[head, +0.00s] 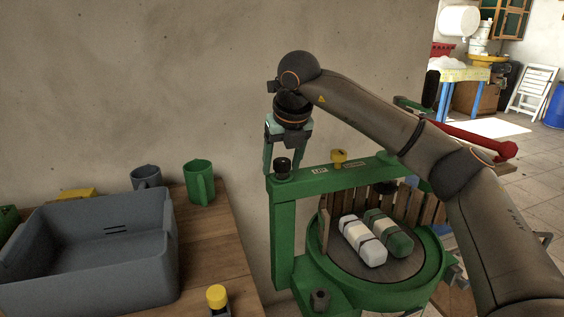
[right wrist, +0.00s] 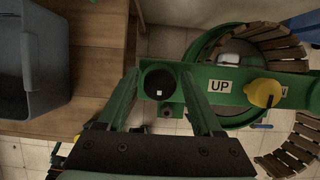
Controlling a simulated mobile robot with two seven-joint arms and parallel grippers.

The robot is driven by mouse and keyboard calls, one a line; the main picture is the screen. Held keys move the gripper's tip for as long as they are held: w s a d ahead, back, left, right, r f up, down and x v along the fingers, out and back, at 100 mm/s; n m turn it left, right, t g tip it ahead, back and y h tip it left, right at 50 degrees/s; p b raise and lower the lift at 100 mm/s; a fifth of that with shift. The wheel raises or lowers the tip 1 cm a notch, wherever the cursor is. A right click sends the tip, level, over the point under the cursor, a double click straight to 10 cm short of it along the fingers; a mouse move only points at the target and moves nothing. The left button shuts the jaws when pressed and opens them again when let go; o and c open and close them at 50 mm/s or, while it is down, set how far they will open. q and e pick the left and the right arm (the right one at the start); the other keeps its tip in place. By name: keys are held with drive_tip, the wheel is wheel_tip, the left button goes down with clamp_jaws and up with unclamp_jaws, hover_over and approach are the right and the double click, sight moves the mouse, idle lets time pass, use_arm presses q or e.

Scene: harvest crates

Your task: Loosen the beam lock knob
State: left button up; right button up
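The green press frame (head: 330,176) has a green top beam. A round black knob (head: 283,163) stands at the beam's left end; in the right wrist view the knob (right wrist: 160,84) shows a small white mark. My right gripper (head: 284,160) points down over it, with its green fingers (right wrist: 160,78) open on either side of the knob and narrow gaps showing. A yellow knob (head: 338,157) sits farther along the beam, beside an "UP" label (right wrist: 219,86). My left gripper is out of view.
A grey crate (head: 95,275), a green mug (head: 199,182), a grey mug (head: 146,177) and a yellow-capped item (head: 217,297) are on the wooden table (head: 210,245) to the left. White and green bundles (head: 362,240) lie in the round press basin (head: 400,292) below the beam.

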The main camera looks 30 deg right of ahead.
clamp_jaws()
idle(0.3)
